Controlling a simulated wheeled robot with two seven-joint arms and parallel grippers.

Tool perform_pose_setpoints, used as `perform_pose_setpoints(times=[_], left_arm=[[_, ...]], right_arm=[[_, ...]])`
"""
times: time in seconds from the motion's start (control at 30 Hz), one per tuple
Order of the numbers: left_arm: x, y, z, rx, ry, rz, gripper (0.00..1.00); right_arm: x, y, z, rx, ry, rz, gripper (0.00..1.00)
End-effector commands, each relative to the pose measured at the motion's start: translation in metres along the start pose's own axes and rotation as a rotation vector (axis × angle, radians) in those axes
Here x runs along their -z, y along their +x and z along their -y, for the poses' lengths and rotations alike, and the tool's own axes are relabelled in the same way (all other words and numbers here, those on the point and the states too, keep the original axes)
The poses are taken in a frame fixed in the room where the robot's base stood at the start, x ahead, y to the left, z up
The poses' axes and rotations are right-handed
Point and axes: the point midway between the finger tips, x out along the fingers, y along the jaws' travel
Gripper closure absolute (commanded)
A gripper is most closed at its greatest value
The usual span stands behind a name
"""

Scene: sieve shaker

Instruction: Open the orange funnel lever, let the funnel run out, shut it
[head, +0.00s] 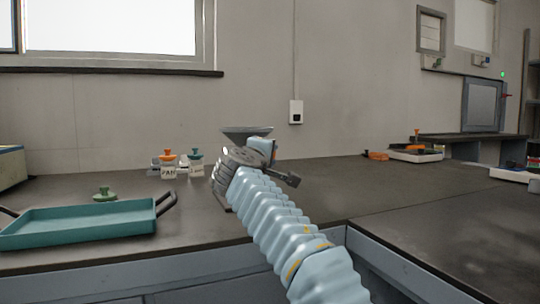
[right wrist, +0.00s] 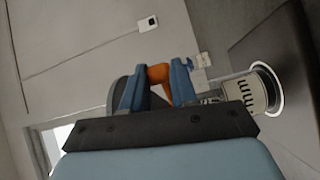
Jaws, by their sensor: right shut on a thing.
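The grey funnel (head: 246,133) stands on the bench near the back wall, its lower part hidden behind my right arm in the head view. In the right wrist view the orange lever (right wrist: 158,75) sits between the two blue fingers of my right gripper (right wrist: 157,86), which is shut on it. A dark grey rounded surface (right wrist: 122,90), perhaps part of the funnel, shows behind the left finger. My left gripper is not in view.
A teal tray (head: 80,222) lies at the bench's left front. Small containers, one labelled PAN (head: 168,168), stand left of the funnel. A clear cylinder with a marked label (right wrist: 250,92) is right of the fingers. The bench right of my arm is mostly clear.

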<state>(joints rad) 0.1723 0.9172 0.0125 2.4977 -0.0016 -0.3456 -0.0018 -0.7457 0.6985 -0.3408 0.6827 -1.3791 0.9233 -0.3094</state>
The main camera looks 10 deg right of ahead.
Motion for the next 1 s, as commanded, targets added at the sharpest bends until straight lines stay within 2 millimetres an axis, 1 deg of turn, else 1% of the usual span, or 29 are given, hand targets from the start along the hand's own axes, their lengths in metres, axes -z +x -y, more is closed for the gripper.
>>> perform_pose_setpoints(times=[0.17,0.2,0.33,0.6,0.7,0.77,0.87,1.0], left_arm=[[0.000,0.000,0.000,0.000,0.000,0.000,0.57],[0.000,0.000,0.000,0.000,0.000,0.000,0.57],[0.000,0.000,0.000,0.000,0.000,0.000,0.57],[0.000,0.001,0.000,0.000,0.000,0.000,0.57],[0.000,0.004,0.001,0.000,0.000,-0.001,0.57],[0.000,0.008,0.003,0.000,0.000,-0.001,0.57],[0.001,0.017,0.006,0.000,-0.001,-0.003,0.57],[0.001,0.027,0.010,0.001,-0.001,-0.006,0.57]], right_arm=[[-0.002,0.001,0.000,0.000,0.001,0.004,1.00],[-0.002,0.001,0.000,0.000,0.000,0.004,0.68],[-0.001,0.001,0.000,0.000,0.000,0.003,0.48],[-0.001,0.000,0.000,0.001,0.000,0.001,0.47],[0.000,-0.006,0.001,0.000,0.000,-0.001,0.47],[0.000,-0.014,0.002,0.000,0.001,-0.003,0.47],[-0.001,-0.034,0.004,0.000,0.001,-0.004,0.47],[0.000,-0.070,0.004,0.002,0.001,-0.004,0.47]])
